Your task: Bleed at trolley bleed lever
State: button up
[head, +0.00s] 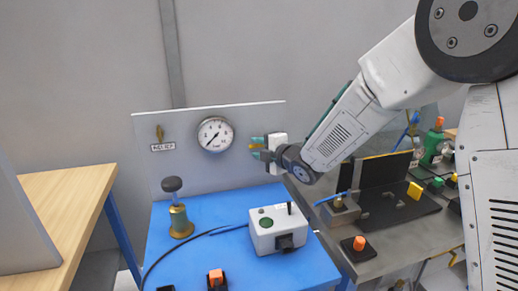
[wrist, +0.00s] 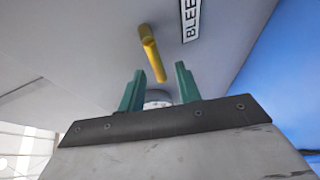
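The bleed lever is a slim yellow handle (wrist: 152,55) on the grey panel in the wrist view. A white label (wrist: 190,20) beside it reads "BLEE", cut off by the frame edge. My gripper (wrist: 160,72) has two teal fingers standing apart, with the handle's near end at or just beyond the gap between their tips. No contact with either finger is visible. In the head view my gripper (head: 259,148) is in front of the right part of the trolley panel (head: 200,178), with a bit of yellow at its fingertips.
The blue trolley top (head: 200,262) carries a white control box (head: 278,232) and a brass valve with a dark knob (head: 178,215). A dial gauge (head: 215,134) and a small brass fitting (head: 160,132) are on the panel. A cluttered grey bench (head: 400,235) stands right, a wooden table (head: 62,200) left.

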jog(key=shift+w+a, duration=0.1)
grip_shut()
jog(key=shift+m, duration=0.3)
jog(key=m, duration=0.2)
jog(key=r+m+t+y, duration=0.1)
jog(key=m, duration=0.1)
jog(key=d+r+m+t+y, duration=0.1)
jog(key=m, duration=0.1)
jog(key=shift+w+d, duration=0.1)
jog(key=shift+w, duration=0.05)
jog(key=m, duration=0.1)
jog(key=m+t, duration=0.1)
jog(key=m, duration=0.1)
jog(key=d+m+t, duration=0.1)
jog(key=m, duration=0.1)
jog(key=shift+w+d+r+y, duration=0.1)
jog(key=shift+w+r+y, duration=0.1)
jog(key=shift+r+y, duration=0.15)
jog(key=m+t, duration=0.1)
jog(key=m, duration=0.1)
jog(key=d+m+t+h, duration=0.1)
jog(key=m, duration=0.2)
jog(key=m+t+h, duration=0.1)
jog(key=m, duration=0.1)
jog(key=shift+w+d+r+m, duration=0.2)
jog(key=shift+d+m, duration=0.1)
jog(key=shift+m, duration=0.1)
jog(key=shift+t+h, duration=0.25)
jog(key=shift+t, duration=0.15)
